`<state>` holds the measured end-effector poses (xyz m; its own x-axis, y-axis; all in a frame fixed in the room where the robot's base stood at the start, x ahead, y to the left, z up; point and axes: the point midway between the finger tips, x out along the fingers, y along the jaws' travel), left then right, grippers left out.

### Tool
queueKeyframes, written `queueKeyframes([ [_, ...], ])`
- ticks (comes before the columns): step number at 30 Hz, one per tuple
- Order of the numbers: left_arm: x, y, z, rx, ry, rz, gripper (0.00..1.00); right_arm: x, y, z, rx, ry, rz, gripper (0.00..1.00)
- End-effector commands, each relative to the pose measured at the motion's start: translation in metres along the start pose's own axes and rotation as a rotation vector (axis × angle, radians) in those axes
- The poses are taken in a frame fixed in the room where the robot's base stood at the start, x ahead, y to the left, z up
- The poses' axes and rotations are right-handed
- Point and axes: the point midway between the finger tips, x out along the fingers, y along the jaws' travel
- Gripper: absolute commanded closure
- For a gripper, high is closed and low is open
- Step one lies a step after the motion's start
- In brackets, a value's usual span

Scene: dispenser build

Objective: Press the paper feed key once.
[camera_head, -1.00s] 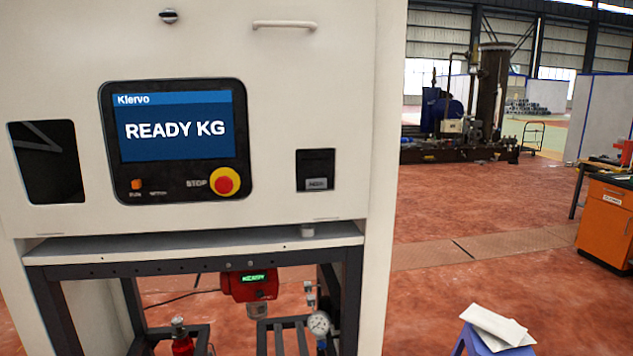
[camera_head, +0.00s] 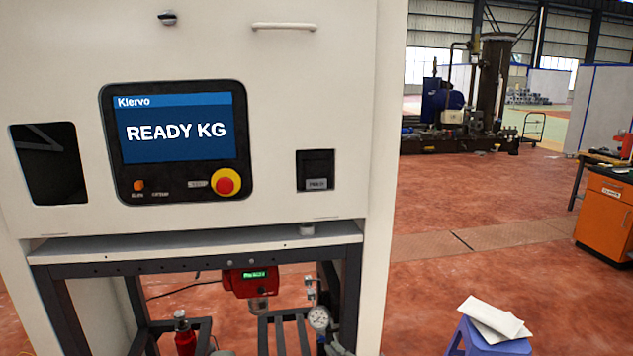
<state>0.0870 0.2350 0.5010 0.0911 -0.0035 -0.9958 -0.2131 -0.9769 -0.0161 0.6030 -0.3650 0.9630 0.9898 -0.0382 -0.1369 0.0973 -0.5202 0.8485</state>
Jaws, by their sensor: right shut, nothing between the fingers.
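The light-coloured dispenser cabinet (camera_head: 290,100) fills the left and middle of the head view. On its front, right of the screen panel, is a small dark square unit (camera_head: 315,163). A small pale key with a blurred label (camera_head: 316,184) sits at the bottom of that unit; it may be the paper feed key, but I cannot read the label surely. The screen (camera_head: 178,132) reads "READY KG". Neither of my grippers shows in the head view, and nothing covers the dark unit.
A red stop button (camera_head: 227,182) on a yellow ring and a small orange button (camera_head: 138,185) sit below the screen. A red device (camera_head: 247,281) and a gauge (camera_head: 319,317) are under the shelf. A blue stool (camera_head: 480,340) holds white papers. Red floor right of the cabinet is mostly clear.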

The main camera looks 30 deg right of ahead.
Motion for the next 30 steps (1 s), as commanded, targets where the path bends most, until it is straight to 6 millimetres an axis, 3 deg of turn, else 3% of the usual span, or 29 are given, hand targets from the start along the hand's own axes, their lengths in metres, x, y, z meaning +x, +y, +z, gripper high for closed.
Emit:
queueKeyframes([
  [1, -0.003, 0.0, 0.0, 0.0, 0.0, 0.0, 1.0, 0.002, 0.025, -0.016, -0.033, 0.033, 0.037, 1.0],
  [8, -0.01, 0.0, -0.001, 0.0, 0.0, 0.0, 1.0, -0.002, 0.12, -0.081, -0.174, 0.164, 0.196, 1.0],
  [18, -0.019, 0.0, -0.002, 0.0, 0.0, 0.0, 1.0, -0.044, 0.243, -0.185, -0.403, 0.343, 0.448, 1.0],
  [24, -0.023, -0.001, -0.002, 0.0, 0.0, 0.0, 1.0, -0.076, 0.288, -0.232, -0.509, 0.416, 0.567, 1.0],
  [30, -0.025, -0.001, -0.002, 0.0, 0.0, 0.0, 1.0, -0.093, 0.306, -0.253, -0.559, 0.447, 0.622, 1.0],
])
